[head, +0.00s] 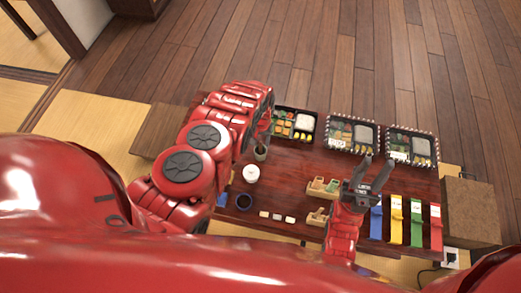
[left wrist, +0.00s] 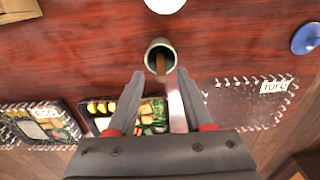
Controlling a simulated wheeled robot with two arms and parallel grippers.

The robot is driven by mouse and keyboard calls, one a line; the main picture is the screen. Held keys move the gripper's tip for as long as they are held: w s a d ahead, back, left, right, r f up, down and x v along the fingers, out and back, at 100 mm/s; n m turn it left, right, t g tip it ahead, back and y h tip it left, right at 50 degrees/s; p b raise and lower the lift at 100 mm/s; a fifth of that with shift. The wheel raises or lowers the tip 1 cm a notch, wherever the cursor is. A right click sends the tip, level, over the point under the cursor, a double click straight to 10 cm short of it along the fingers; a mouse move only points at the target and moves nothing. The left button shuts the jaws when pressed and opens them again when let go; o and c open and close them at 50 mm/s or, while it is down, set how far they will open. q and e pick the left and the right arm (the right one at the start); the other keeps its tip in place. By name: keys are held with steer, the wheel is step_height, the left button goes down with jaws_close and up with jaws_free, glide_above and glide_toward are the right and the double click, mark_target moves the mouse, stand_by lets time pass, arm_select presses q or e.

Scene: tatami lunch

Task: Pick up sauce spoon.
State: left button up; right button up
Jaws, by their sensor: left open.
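The sauce spoon (left wrist: 175,105) shows in the left wrist view as a pale, narrow handle with a brown part at the cup's mouth. It leans out of a small greenish cup (left wrist: 160,46), and its lower end is hidden inside. The cup stands on the table in the head view (head: 260,153). My left gripper (left wrist: 160,74) is open, with a finger on each side of the spoon. Contact cannot be told. In the head view my red arm largely hides that gripper. My right gripper (head: 377,163) is open and empty above the table's right half.
An open bento box (head: 304,121) and two covered ones (head: 340,147) (head: 424,159) line the far edge. Coloured strips (head: 396,225) and a brown box (head: 470,210) are at right.

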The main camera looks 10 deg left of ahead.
arm_select(q)
steer(key=shift+f+b, duration=0.35)
steer(key=shift+f, duration=1.15)
steer(key=shift+c, duration=0.3)
jaws_close()
